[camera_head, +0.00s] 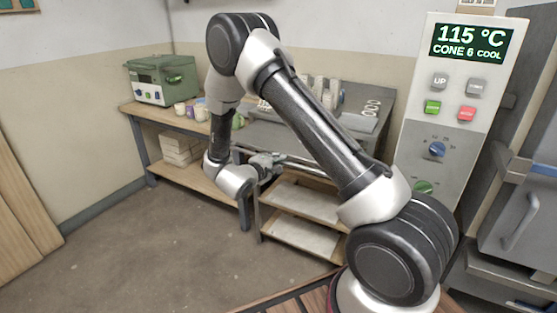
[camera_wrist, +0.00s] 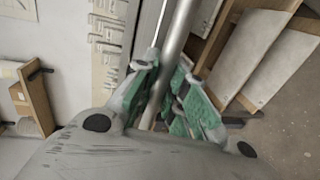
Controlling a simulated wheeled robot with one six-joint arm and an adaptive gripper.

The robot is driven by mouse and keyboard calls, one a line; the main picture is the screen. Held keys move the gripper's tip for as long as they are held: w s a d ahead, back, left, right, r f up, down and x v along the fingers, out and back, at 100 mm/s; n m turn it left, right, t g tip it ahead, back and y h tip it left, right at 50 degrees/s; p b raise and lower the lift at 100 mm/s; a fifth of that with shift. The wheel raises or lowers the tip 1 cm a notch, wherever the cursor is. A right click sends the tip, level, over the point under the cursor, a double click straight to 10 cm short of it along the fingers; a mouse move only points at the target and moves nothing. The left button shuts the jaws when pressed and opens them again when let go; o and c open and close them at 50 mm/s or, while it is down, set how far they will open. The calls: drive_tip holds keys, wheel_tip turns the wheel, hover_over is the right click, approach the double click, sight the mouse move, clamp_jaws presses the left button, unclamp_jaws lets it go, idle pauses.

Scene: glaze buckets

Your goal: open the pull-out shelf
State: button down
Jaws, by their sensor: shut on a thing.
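My gripper (camera_head: 268,163) reaches down to the front of the grey metal bench (camera_head: 285,135) in the head view. In the wrist view its green-padded fingers (camera_wrist: 166,88) are shut around a round metal bar (camera_wrist: 181,35), one on each side. The bar (camera_head: 312,169) runs along the bench front and looks like the handle of the pull-out shelf. The shelf itself is largely hidden behind my arm, and I cannot tell how far out it is.
Lower wooden shelves with pale slabs (camera_head: 300,235) stand below the bar. A side table holds a green box (camera_head: 162,80) and small jars (camera_head: 190,110). A kiln control panel (camera_head: 450,110) stands at the right. The floor (camera_head: 150,250) at the left is clear.

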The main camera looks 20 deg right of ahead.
drive_tip(key=c, duration=1.5)
unclamp_jaws()
drive_tip(key=shift+o, duration=0.2)
drive_tip(key=v, duration=1.2)
